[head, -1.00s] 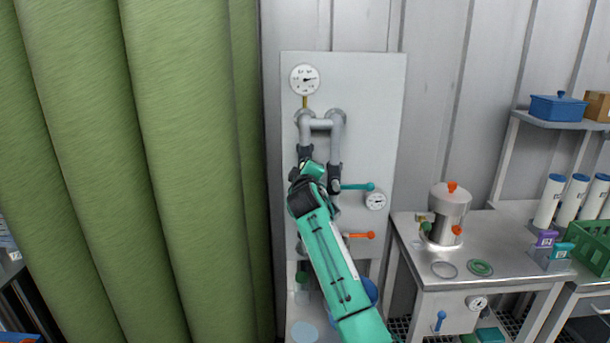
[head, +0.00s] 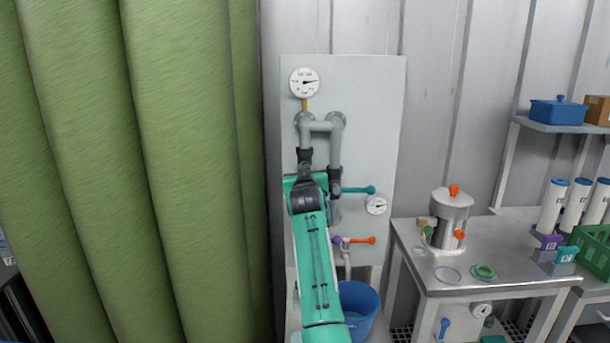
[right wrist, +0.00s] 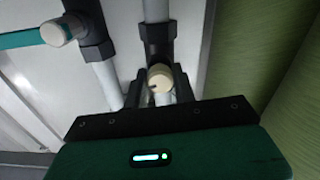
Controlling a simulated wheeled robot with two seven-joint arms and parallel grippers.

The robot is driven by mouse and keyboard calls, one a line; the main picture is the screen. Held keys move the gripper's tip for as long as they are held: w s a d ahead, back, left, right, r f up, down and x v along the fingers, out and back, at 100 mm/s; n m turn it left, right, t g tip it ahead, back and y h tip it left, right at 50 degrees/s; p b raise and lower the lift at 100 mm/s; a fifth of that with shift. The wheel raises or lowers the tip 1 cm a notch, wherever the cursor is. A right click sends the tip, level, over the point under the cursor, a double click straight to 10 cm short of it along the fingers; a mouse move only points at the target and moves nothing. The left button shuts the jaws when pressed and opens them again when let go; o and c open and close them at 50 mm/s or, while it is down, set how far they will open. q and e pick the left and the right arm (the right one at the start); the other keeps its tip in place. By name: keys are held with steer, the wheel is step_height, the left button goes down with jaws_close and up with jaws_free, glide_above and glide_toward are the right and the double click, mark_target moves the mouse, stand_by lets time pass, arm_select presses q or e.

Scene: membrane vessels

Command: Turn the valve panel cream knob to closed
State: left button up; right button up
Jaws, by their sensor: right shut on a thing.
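The grey valve panel (head: 375,110) stands upright against the wall in the head view, with pipes and black valve bodies on it. The cream knob (right wrist: 160,76) shows in the right wrist view, on a black valve body on a vertical pipe. My right gripper (right wrist: 158,84) is shut on the cream knob, one dark finger on each side of it. In the head view my right arm reaches up to the left pipe, and my wrist (head: 306,190) hides the knob and the fingertips. My left gripper is not in view.
A blue bucket (head: 360,308) stands below. A steel bench (head: 480,240) is at right, a green curtain (head: 190,170) at left.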

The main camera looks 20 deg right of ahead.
steer(key=shift+f+m, duration=0.15)
steer(key=shift+m, duration=0.95)
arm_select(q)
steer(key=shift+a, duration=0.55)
arm_select(e)
steer(key=shift+m, duration=0.7)
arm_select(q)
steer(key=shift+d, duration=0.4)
arm_select(e)
steer(key=o, duration=1)
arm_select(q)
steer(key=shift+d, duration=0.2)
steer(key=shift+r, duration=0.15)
